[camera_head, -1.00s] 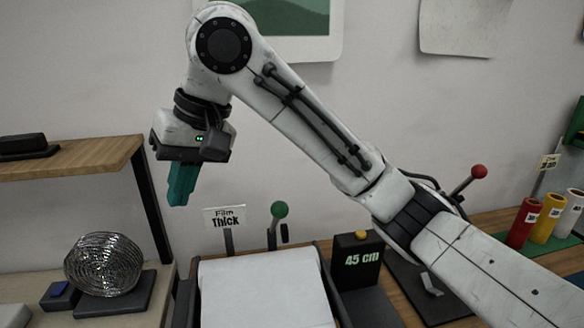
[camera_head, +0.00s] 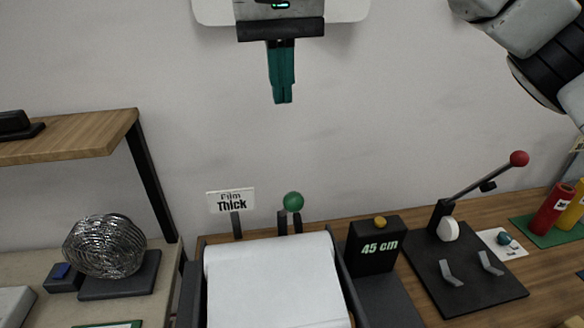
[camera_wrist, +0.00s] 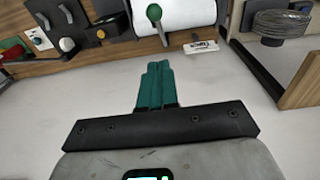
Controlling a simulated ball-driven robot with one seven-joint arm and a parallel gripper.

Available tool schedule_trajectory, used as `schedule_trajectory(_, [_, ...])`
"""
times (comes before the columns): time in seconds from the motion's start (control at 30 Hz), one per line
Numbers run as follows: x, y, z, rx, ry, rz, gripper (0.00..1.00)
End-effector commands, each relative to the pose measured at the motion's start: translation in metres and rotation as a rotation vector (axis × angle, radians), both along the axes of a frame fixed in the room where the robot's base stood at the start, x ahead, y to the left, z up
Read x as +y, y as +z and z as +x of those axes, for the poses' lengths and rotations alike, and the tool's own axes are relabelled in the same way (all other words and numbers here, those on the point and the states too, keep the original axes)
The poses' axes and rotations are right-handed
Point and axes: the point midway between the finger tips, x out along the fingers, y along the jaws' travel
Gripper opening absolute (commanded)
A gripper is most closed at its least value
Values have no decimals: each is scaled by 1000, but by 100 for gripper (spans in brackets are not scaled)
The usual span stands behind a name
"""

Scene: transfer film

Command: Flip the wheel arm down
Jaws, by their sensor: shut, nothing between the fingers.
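A lever with a red knob (camera_head: 519,158) rises to the right from a black base plate (camera_head: 470,290), with a small white wheel (camera_head: 449,229) at its foot. A second lever with a green knob (camera_head: 293,202) stands raised behind the white film roll (camera_head: 275,280). The green knob also shows in the wrist view (camera_wrist: 154,12). I cannot tell which lever is the wheel arm. My gripper (camera_head: 283,98) has teal fingers, shut and empty, pointing down high above the green knob, apart from everything. In the wrist view the fingertips (camera_wrist: 158,66) point toward the film roll.
A "Film Thick" sign (camera_head: 231,202) stands left of the green knob. A black box reading 45 cm (camera_head: 376,256) stands right of the roll. A wooden shelf (camera_head: 75,147) juts out at left above a wire ball (camera_head: 105,250). Coloured bottles (camera_head: 552,212) stand far right.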

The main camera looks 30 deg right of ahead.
Motion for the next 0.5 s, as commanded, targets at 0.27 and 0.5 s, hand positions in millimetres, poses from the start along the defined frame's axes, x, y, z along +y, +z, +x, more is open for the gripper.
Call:
schedule_trajectory(0.27, [-1,-10,1,2,1,2,0])
schedule_trajectory(0.5, [-3,-49,2,2,2,1,0])
